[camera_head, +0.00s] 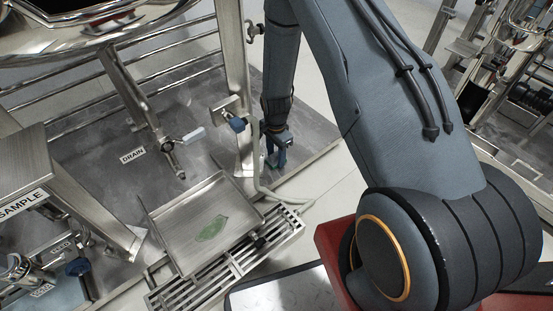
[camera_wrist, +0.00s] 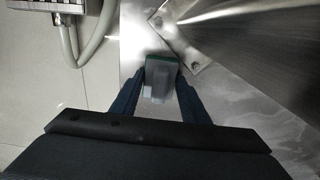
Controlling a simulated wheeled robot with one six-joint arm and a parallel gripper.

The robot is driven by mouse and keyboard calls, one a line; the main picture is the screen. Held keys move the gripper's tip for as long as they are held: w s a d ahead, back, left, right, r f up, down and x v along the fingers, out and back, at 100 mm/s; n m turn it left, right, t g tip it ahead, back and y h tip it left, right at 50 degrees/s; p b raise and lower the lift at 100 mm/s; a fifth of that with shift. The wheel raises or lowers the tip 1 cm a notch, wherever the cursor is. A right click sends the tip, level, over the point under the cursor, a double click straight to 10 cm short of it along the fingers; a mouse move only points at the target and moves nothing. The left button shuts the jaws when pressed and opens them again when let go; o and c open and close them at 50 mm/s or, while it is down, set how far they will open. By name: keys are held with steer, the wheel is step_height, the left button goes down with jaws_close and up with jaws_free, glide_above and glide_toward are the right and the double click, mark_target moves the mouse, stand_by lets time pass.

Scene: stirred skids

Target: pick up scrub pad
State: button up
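The scrub pad (camera_wrist: 160,78), a small grey block with a green edge, shows between my two dark blue fingers in the wrist view. My gripper (camera_wrist: 160,90) points down with its fingers apart, one on each side of the pad. I cannot tell whether both fingers touch it or whether it rests on the surface below. In the head view my gripper (camera_head: 275,157) is low beside the foot of a steel post, and the pad is too small to make out clearly there.
A bolted steel foot plate (camera_wrist: 190,52) is close right of the pad. A pale hose (camera_wrist: 88,45) lies at upper left. In the head view, a steel tray (camera_head: 176,214) with a flat green patch (camera_head: 212,229) sits over a floor grate (camera_head: 222,272). Pale floor is clear at left in the wrist view.

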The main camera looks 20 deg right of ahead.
mark_target(276, 154)
steer(key=c, duration=0.5)
steer(key=shift+r, duration=0.1)
steer(key=shift+r+p, duration=0.6)
steer(key=shift+r, duration=0.2)
step_height(276, 154, up, 2)
steer(key=shift+r+p, duration=0.1)
steer(key=shift+p, duration=0.55)
steer(key=s+d+p, duration=0.1)
steer(key=s+d, duration=0.1)
steer(key=s, duration=0.3)
steer(key=s+d+p, duration=0.2)
steer(key=s, duration=0.4)
steer(key=s+d+p, duration=0.2)
steer(key=s+d, duration=0.1)
steer(key=s, duration=0.2)
steer(key=shift+s+f, duration=0.25)
steer(key=shift+s, duration=0.1)
